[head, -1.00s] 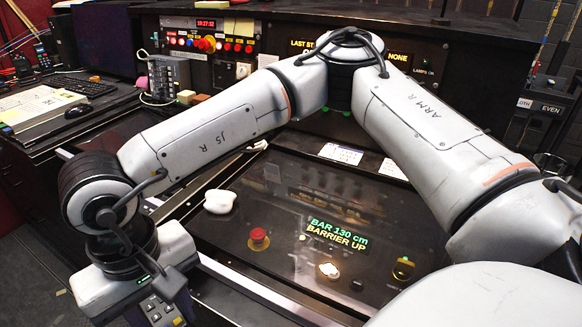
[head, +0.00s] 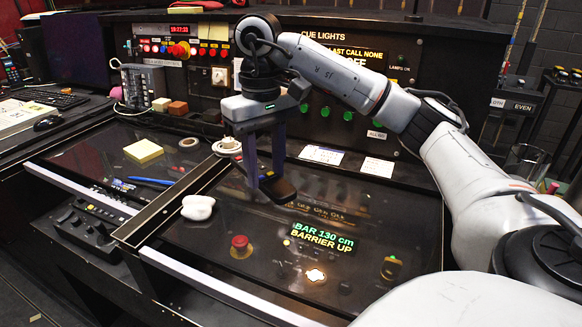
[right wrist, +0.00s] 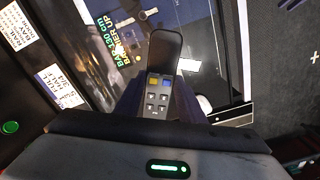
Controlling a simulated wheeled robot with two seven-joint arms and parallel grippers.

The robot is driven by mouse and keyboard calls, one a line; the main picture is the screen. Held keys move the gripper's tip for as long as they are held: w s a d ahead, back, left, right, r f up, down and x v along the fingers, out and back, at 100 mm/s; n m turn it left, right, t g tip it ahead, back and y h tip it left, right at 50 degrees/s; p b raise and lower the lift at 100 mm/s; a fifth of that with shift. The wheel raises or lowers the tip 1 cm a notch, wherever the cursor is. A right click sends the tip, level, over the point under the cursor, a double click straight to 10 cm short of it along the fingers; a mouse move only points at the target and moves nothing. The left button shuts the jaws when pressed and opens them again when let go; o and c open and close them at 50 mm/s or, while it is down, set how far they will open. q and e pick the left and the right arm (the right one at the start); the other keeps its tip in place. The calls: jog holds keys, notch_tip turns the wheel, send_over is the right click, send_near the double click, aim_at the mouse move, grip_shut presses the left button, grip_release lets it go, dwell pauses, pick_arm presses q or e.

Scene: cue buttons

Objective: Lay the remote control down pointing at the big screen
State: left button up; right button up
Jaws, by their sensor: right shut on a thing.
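My right gripper (head: 264,178) hangs fingers-down over the back part of the glossy dark desk panel (head: 215,260). It is shut on the remote control (head: 280,189), a dark slab held at the fingertips. The right wrist view shows the remote's dark upper part and its keys, one yellow, one blue and several grey (right wrist: 159,88), between the fingers. A lit text display (head: 322,238) reads "BAR 130 cm BARRIER UP". An upright display (head: 365,55) at the back reads "LAST CALL NONE", partly hidden by my arm. I cannot tell which is the big screen. My left gripper is out of view.
A sticky-note block (head: 143,151), tape roll (head: 188,143) and blue pen (head: 151,181) lie to the left.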

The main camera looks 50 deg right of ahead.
aim_at(265, 176)
notch_tip(265, 176, down, 5)
jog(key=shift+r+b, duration=0.1)
jog(key=shift+b, duration=0.2)
notch_tip(265, 176, down, 4)
jog(key=shift+r, duration=0.25)
jog(key=shift+a, duration=0.1)
jog(key=o, duration=1.2)
jog(key=shift+f, duration=0.15)
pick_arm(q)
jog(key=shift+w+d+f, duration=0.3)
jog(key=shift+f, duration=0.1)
pick_arm(e)
notch_tip(265, 176, up, 12)
jog(key=p, duration=0.3)
jog(key=shift+f, duration=0.15)
jog(key=shift+r, duration=0.35)
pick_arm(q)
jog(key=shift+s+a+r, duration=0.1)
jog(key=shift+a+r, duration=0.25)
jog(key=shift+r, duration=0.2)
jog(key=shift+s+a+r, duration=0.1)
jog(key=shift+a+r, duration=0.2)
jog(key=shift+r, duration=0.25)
